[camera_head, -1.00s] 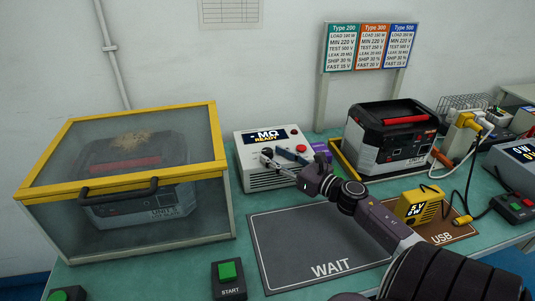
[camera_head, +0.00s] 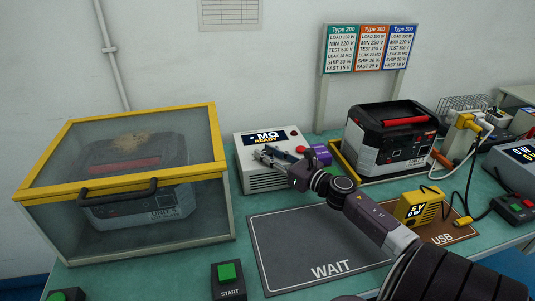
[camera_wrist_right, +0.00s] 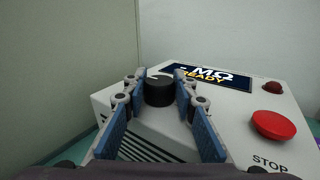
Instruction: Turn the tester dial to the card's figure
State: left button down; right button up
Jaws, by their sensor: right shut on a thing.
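The white tester (camera_head: 268,180) stands at the back middle of the bench; its screen (camera_head: 265,138) reads "- MΩ READY". Its black dial (camera_wrist_right: 159,90) shows in the right wrist view with a pale mark on top. My right gripper (camera_wrist_right: 160,95) is shut on the dial, one blue-padded finger on each side; it also shows in the head view (camera_head: 262,156), where the fingers mostly hide the dial. The card (camera_head: 370,48) on the wall stand has Type 200, 300 and 500 columns, each with LOAD, MIN, TEST, LEAK, SHIP and FAST figures. My left gripper is not seen.
A red stop button (camera_wrist_right: 273,124) is right of the dial. A yellow-framed clear box (camera_head: 125,165) holding a unit stands left. A black-and-grey unit (camera_head: 392,142) stands right, behind a yellow charger (camera_head: 418,207). The dark WAIT mat (camera_head: 300,250) is bare beneath my right arm.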

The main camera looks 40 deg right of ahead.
jog(key=shift+a, duration=0.1)
jog(key=shift+c, duration=0.5)
jog(key=m+h+p, duration=0.2)
jog(key=h, duration=0.1)
jog(key=shift+r+p, duration=0.2)
jog(key=shift+p, duration=0.2)
jog(key=m+h+p, duration=0.1)
jog(key=m+h, duration=0.1)
jog(key=h, duration=0.1)
jog(key=shift+g+p, duration=0.3)
jog(key=m+h+p, duration=0.1)
jog(key=h, duration=0.1)
jog(key=shift+a+m+g+h, duration=0.1)
jog(key=shift+m+g+h, duration=0.2)
jog(key=shift+m+g, duration=0.1)
jog(key=m+g+h, duration=0.2)
jog(key=h, duration=0.1)
jog(key=shift+f+h+p, duration=0.2)
jog(key=shift+h+p, duration=0.1)
jog(key=shift+m+g+h, duration=1.4)
jog(key=shift+m+h, duration=0.1)
jog(key=o, duration=1.2)
jog(key=shift+c, duration=0.2)
